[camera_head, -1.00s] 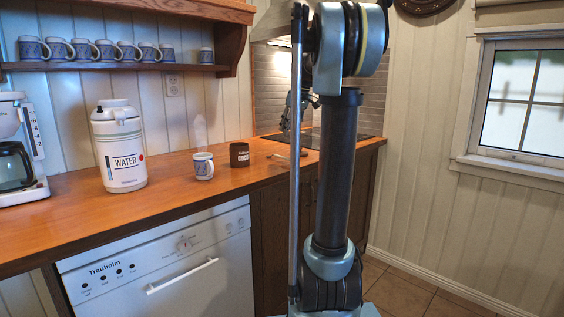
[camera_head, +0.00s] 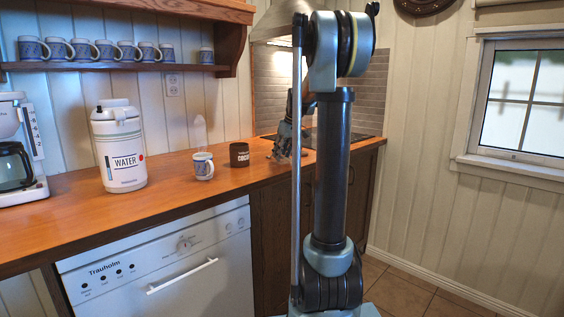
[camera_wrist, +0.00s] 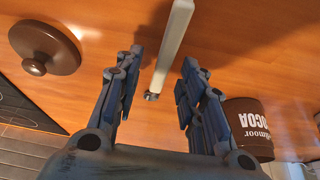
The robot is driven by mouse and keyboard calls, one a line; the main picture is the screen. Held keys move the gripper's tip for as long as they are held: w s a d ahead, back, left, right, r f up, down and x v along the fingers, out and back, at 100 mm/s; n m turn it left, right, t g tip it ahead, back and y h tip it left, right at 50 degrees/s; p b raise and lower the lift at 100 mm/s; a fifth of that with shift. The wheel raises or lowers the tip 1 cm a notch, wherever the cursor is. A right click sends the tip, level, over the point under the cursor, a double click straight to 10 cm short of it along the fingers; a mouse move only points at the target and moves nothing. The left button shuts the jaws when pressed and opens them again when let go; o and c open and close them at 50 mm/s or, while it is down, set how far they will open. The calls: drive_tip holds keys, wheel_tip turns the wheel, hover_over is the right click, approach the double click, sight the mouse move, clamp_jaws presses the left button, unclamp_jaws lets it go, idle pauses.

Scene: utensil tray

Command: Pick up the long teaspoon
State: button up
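The long teaspoon (camera_wrist: 170,50) shows in the wrist view as a pale, straight bar lying over the wooden counter, with a small dark end toward me. My gripper (camera_wrist: 162,66) is open, with one finger on each side of the bar and a gap to both. In the head view my gripper (camera_head: 283,146) is low over the counter, right of the cocoa jar, and I cannot make out the spoon there.
The brown cocoa jar (camera_wrist: 250,128) stands close to my right finger in the wrist view. A round brown lid (camera_wrist: 45,48) lies to the left. A steaming mug (camera_head: 203,166) and a water jug (camera_head: 120,148) stand on the counter (camera_head: 165,190). The stovetop lies behind.

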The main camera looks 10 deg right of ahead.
drive_tip(key=shift+w+a+f, duration=0.15)
drive_tip(key=shift+w+f, duration=0.05)
drive_tip(key=shift+f, duration=0.4)
clamp_jaws()
wheel_tip(320, 180, up, 10)
idle(0.6)
